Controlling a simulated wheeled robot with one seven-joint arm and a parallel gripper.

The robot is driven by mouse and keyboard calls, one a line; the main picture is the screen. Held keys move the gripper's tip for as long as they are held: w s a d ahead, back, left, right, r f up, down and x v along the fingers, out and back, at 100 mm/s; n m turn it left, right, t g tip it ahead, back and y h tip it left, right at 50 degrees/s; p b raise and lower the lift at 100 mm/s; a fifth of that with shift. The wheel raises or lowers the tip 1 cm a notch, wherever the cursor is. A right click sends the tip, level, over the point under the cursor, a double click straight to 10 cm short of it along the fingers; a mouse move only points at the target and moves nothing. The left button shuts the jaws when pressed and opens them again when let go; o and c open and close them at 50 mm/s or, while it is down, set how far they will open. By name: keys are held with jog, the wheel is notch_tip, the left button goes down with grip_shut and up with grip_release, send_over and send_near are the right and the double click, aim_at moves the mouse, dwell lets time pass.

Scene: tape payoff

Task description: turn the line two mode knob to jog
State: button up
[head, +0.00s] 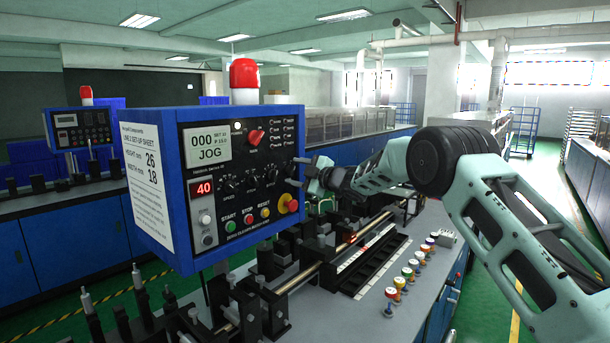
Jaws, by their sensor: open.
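The line two control box (228,235) is blue with a dark front panel. Its pale screen (207,145) reads 000 and JOG. A red knob (256,137) sits right of the screen with its pointer tilted; several black knobs (271,174) sit in a row below. My gripper (299,171) is open and empty at the panel's right edge, right of the black knobs. It seems apart from them; whether it touches the panel is unclear.
A yellow-ringed red stop button (289,205) is just below my gripper. Green, red and yellow buttons (248,218) line the panel's bottom. A red beacon (244,74) tops the box. Rails, posts and coloured-top pegs (398,284) fill the bench below.

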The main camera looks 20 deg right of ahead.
jog(key=b+v, duration=0.7)
jog(key=v, duration=1)
jog(key=shift+s+d+b, duration=0.15)
jog(key=shift+b, duration=0.15)
jog(key=s+a+f+m+g+h, duration=0.1)
jog(key=s+a+m+h, duration=0.15)
jog(key=a, duration=0.25)
jog(key=s+a+f+m+h, duration=0.2)
jog(key=a+m, duration=0.1)
jog(key=a, duration=0.2)
jog(key=s+a+f+m+g+h, duration=0.1)
jog(key=s+a+f+m+g, duration=0.1)
jog(key=s+a+f, duration=0.35)
jog(key=s+a+f+m+g+h, duration=0.1)
jog(key=s+a+f+m+g, duration=0.15)
jog(key=s, duration=0.65)
jog(key=s+f+g+h, duration=0.1)
jog(key=s+f+g, duration=0.3)
jog(key=s, duration=1.1)
jog(key=s+d+f+m+g+h, duration=0.1)
jog(key=s+f+g, duration=0.3)
jog(key=s, duration=1.2)
jog(key=shift+s+f+g+h, duration=0.15)
jog(key=shift+s+g+h, duration=0.15)
jog(key=shift+g+h, duration=0.35)
